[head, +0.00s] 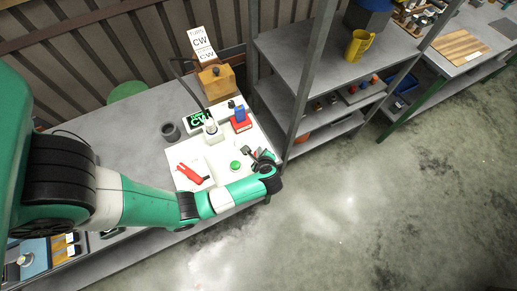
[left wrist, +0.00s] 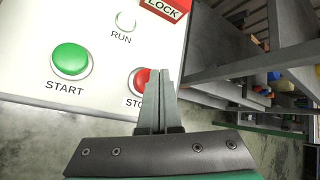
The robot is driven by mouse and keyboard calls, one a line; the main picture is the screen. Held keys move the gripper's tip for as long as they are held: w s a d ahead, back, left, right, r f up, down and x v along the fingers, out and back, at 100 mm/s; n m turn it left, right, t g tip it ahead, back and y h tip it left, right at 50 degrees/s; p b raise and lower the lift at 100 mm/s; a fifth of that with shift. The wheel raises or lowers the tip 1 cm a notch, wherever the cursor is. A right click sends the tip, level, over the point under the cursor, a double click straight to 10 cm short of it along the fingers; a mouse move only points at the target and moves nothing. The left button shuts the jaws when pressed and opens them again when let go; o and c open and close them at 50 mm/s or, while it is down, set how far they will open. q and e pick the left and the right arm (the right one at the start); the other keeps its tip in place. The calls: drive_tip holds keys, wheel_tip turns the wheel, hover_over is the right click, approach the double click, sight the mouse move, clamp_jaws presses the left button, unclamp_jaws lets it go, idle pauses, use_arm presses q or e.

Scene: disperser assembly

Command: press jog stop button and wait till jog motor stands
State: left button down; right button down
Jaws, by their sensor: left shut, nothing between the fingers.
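The white control panel (left wrist: 105,55) fills the upper left of the left wrist view. The red stop button (left wrist: 138,77) is on it, partly hidden behind my fingers. My left gripper (left wrist: 160,72) is shut and empty, with its fingertips over the right part of the stop button; I cannot tell whether they touch it. The green start button (left wrist: 70,59) is to the left, and the pale run lamp (left wrist: 126,22) is above. In the head view my left gripper (head: 262,158) is at the right end of the bench, by the green button (head: 235,165). I cannot make out the jog motor.
A red tool (head: 192,173) lies on the white surface. A dark cup (head: 171,131), a blue and red block (head: 240,119) and a wooden box (head: 216,83) stand farther back. A metal shelf (head: 300,50) is close on the right. The floor in front is clear.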

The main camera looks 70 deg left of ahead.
idle(0.8)
use_arm(q)
drive_tip(key=shift+f+b, duration=0.35)
drive_tip(key=shift+f, duration=0.1)
drive_tip(key=shift+f+b, duration=0.75)
drive_tip(key=shift+f, duration=0.1)
idle(0.7)
idle(0.4)
drive_tip(key=shift+r+p, duration=1.2)
drive_tip(key=shift+r, duration=0.1)
drive_tip(key=shift+r, duration=0.1)
wheel_tip(320, 180, up, 5)
drive_tip(key=p, duration=0.5)
